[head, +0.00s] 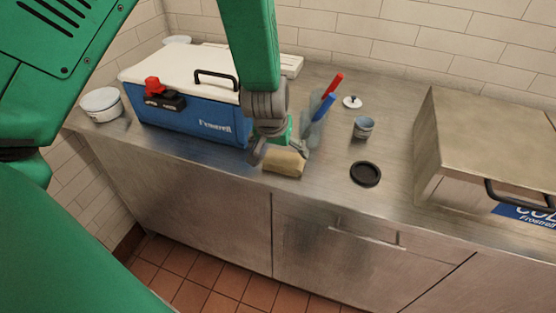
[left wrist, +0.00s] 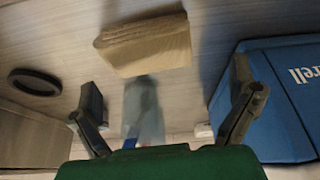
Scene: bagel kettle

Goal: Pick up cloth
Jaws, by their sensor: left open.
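The cloth (head: 284,163) is a tan, folded piece lying on the steel counter near its front edge. In the left wrist view the cloth (left wrist: 147,45) lies ahead of the fingertips, across the gap between them. My left gripper (head: 281,150) is above and just behind the cloth, pointing down, with its fingers apart and nothing between them. The open fingers also show in the left wrist view (left wrist: 166,105). I cannot tell from the head view whether a finger touches the cloth. My right gripper is in neither view.
A blue cooler (head: 190,117) with a white lid stands left of the gripper. Utensils with red and blue handles (head: 325,105) stand close on its right. A cup (head: 363,127), black lid (head: 365,173) and steel box (head: 480,150) are farther right. A white bowl (head: 101,104) stands far left.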

